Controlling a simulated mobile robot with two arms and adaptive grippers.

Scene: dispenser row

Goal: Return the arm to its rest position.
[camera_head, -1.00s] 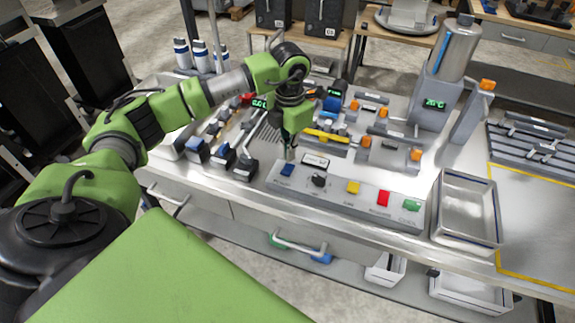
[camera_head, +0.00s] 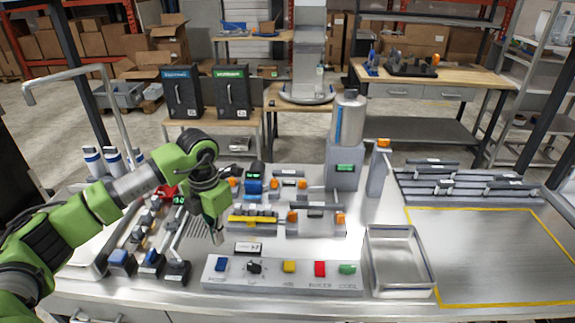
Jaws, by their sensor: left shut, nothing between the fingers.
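My left arm comes in from the left, and its green wrist bends down above the metal table (camera_head: 380,311). My left gripper (camera_head: 217,238) points down and is shut with nothing in it. It hangs above the table, behind the blue button of the button panel (camera_head: 270,287) and left of the fixture with the yellow bar (camera_head: 253,219). I cannot tell its exact height over the table. My right arm and gripper are not in view.
An empty metal tray (camera_head: 398,262) stands right of the button panel. A steel cylinder dispenser (camera_head: 347,120) and orange-knobbed fixtures stand behind. Dark-based switches (camera_head: 176,272) sit left of the panel. The yellow-outlined area (camera_head: 490,255) at the right is clear.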

